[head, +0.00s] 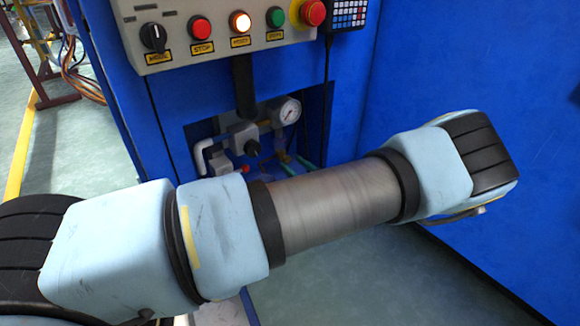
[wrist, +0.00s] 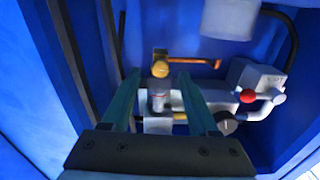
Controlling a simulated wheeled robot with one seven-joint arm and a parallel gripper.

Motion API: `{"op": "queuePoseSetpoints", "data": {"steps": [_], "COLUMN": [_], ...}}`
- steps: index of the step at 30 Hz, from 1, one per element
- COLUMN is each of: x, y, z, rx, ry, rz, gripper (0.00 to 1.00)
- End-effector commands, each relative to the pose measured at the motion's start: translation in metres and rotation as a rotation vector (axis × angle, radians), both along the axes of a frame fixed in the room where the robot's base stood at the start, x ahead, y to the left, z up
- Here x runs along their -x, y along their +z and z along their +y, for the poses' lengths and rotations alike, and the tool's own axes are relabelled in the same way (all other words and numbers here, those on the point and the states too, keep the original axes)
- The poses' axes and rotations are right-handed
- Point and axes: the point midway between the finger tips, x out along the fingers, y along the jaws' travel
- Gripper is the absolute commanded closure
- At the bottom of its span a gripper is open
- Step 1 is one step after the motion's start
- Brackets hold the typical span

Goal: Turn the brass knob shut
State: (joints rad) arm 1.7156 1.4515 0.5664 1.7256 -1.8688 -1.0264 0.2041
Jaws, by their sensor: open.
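The brass knob (wrist: 160,69) shows in the wrist view as a small round yellow piece on a fitting with a copper-coloured pipe. My gripper (wrist: 160,76) is open, with one finger on each side of the knob in the picture. I see no contact, and I cannot tell whether the knob lies between the fingertips or a little beyond them.
A white pipe with a red knob (wrist: 247,96) and a black knob (wrist: 227,122) lie right of my fingers. Dark hoses run along the left in the wrist view. A button panel (head: 215,30) is above.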

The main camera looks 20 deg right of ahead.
Motion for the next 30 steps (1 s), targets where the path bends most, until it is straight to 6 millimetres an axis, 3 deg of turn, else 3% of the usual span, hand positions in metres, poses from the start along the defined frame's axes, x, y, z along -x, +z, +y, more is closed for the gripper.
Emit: {"op": "queuePoseSetpoints", "data": {"steps": [6, 16, 30], "x": [-0.021, -0.025, -0.024], "y": [-0.001, 0.000, 0.000], "z": [0.004, 0.005, 0.005], "rx": [0.001, 0.000, 0.000], "ry": [0.000, 0.000, -0.001], "rz": [0.000, 0.001, 0.000], "gripper": [0.40, 0.40, 0.92]}}
